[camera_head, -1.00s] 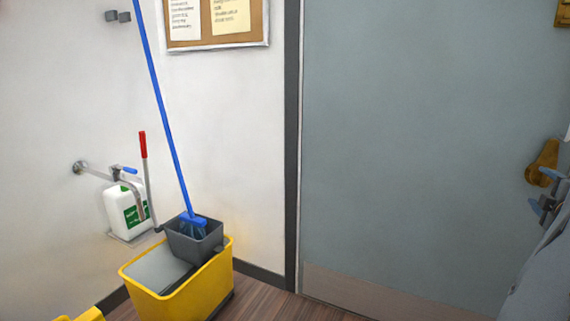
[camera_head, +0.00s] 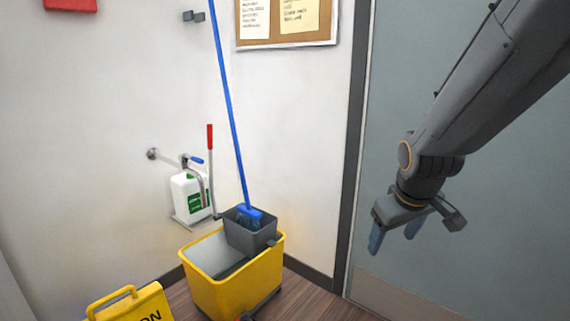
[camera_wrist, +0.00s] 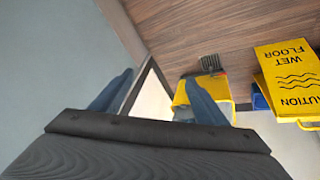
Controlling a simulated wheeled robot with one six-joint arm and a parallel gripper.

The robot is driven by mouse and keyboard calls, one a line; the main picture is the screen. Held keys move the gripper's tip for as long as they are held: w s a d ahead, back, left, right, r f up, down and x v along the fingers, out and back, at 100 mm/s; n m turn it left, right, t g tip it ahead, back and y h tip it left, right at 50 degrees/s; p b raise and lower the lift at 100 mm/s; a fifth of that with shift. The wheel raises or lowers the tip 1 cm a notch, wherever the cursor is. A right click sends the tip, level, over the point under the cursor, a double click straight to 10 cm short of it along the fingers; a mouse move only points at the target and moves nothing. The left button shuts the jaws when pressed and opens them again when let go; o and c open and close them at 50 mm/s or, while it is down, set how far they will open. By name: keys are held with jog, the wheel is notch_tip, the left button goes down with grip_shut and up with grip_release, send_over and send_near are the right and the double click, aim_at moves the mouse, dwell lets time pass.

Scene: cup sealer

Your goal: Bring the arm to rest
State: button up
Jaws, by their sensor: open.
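My gripper (camera_head: 393,240) hangs in front of the grey-blue door at the right of the head view, with its blue fingers pointing down. It is open, and nothing shows between the fingers. In the wrist view the two blue fingers of my gripper (camera_wrist: 158,97) stand well apart. My dark grey arm reaches in from the upper right of the head view.
A yellow mop bucket (camera_head: 233,287) with a blue mop (camera_head: 232,110) stands against the wall. A yellow wet-floor sign (camera_head: 133,306) is at the lower left; it also shows in the wrist view (camera_wrist: 290,75). A white jug (camera_head: 190,196) hangs on the wall. The door (camera_head: 395,70) is closed.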

jog(key=s+a+g+y, duration=0.2)
jog(key=s+a+g, duration=0.3)
jog(key=s+a, duration=1.2)
jog(key=s+d+r+m+h+p, duration=0.1)
jog(key=d+r+m+p, duration=0.2)
jog(key=d+r+p, duration=0.5)
jog(key=d+p, duration=0.3)
jog(key=p, duration=0.5)
jog(key=shift+s, duration=0.25)
jog(key=shift+r, duration=0.1)
